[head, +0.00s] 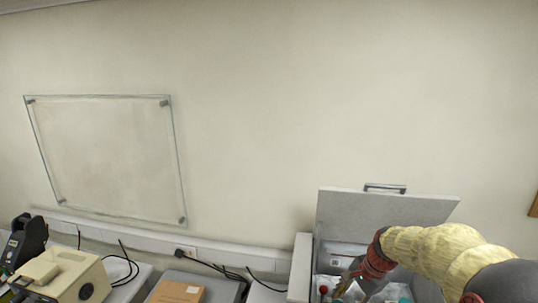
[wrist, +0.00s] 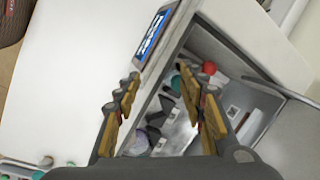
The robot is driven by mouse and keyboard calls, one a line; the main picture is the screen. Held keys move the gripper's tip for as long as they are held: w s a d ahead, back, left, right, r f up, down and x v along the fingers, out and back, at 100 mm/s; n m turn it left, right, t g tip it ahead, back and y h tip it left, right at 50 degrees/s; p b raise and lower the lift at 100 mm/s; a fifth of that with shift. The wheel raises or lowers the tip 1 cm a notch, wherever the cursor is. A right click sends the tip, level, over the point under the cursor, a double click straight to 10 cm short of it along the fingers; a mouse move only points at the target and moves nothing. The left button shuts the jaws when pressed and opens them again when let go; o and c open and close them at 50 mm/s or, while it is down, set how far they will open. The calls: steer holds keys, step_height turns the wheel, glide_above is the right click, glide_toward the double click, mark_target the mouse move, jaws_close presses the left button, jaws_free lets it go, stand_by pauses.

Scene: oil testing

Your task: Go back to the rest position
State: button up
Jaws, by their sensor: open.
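My gripper (wrist: 160,108) is open in the wrist view, with a wide gap between its yellow-padded fingers and nothing held. It is over the front edge of an open white box-shaped unit (wrist: 178,50). In the head view my gripper (head: 352,280) shows at the lower right, at the mouth of the same unit (head: 300,270), in front of its raised lid (head: 375,212). Inside the unit are a red-capped item (wrist: 209,67), teal items and clear or grey pieces, partly hidden by my fingers.
A white bench top (wrist: 70,75) lies clear beside the unit, with small capped items (wrist: 46,162) at its lower edge. In the head view a beige instrument (head: 65,275), a brown box (head: 178,291) and black cables stand left of the unit. A clear panel (head: 105,155) hangs on the wall.

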steer(key=s+a+f+n+t+h+b, duration=0.1)
steer(key=s+f+n+b, duration=0.2)
steer(key=s+b, duration=0.5)
steer(key=s+a+f+n+t+h+b, duration=0.1)
steer(key=s+a+f+n+b, duration=0.1)
steer(key=s+n+b, duration=0.4)
steer(key=s+a+f+n+t+b, duration=0.1)
steer(key=s+f+n+b, duration=0.3)
steer(key=s+b, duration=0.5)
steer(key=s, duration=0.4)
steer(key=shift+s+a+n+t+h+b, duration=0.2)
steer(key=shift+s+n+t+h+b, duration=0.1)
steer(key=shift+h+b, duration=0.1)
steer(key=shift+r, duration=0.1)
steer(key=shift+c, duration=0.3)
